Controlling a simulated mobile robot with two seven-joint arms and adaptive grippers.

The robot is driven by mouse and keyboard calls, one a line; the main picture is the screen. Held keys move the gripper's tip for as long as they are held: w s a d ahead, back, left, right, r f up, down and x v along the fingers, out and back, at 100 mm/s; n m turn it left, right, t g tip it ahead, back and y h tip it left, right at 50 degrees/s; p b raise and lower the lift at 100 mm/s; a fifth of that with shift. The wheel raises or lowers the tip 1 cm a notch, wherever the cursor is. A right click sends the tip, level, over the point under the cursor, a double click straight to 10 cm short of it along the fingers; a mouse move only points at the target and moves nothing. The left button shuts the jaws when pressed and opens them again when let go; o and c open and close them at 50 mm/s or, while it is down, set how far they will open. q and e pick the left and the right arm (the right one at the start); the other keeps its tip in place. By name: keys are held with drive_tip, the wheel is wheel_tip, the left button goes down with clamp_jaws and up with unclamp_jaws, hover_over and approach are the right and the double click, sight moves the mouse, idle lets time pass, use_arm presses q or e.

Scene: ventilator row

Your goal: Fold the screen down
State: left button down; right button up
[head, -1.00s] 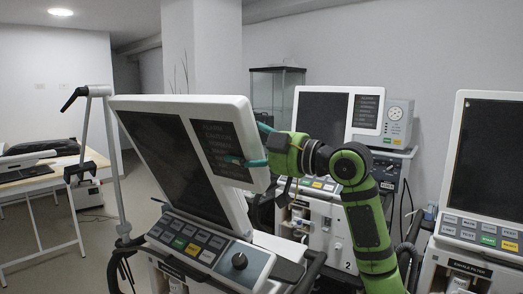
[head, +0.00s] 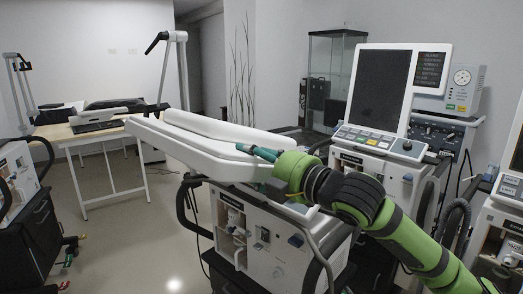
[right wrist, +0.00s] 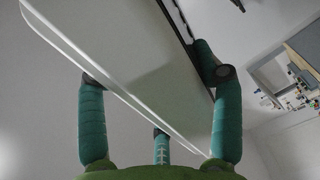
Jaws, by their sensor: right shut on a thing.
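The screen (head: 185,143) of the nearest ventilator (head: 270,240) is a thick white panel lying nearly flat over the top of its body. I see its white casing; its dark display face and the control keys are hidden from this angle. My right gripper (head: 258,165) is shut on the panel's right end, with teal fingers above and below it. In the right wrist view the fingers (right wrist: 155,90) straddle the white panel (right wrist: 130,65) on both sides. My left gripper is not in view.
A second ventilator with its screen upright (head: 378,85) stands behind, right of centre. Another ventilator (head: 508,190) is at the right edge. A table (head: 95,133) stands at the back left, and a dark cart (head: 30,235) at the left edge. Floor between is clear.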

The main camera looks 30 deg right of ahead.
sight(269, 175)
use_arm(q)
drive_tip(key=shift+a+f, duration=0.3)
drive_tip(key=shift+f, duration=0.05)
use_arm(e)
drive_tip(key=shift+s+a+f+n, duration=0.1)
drive_tip(key=shift+a+f+n, duration=0.25)
drive_tip(key=shift+f, duration=0.35)
drive_tip(key=o, duration=1.7)
drive_tip(key=shift+d, duration=0.1)
drive_tip(key=shift+v, duration=2.75)
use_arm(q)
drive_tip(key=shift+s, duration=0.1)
use_arm(e)
drive_tip(key=shift+v, duration=0.95)
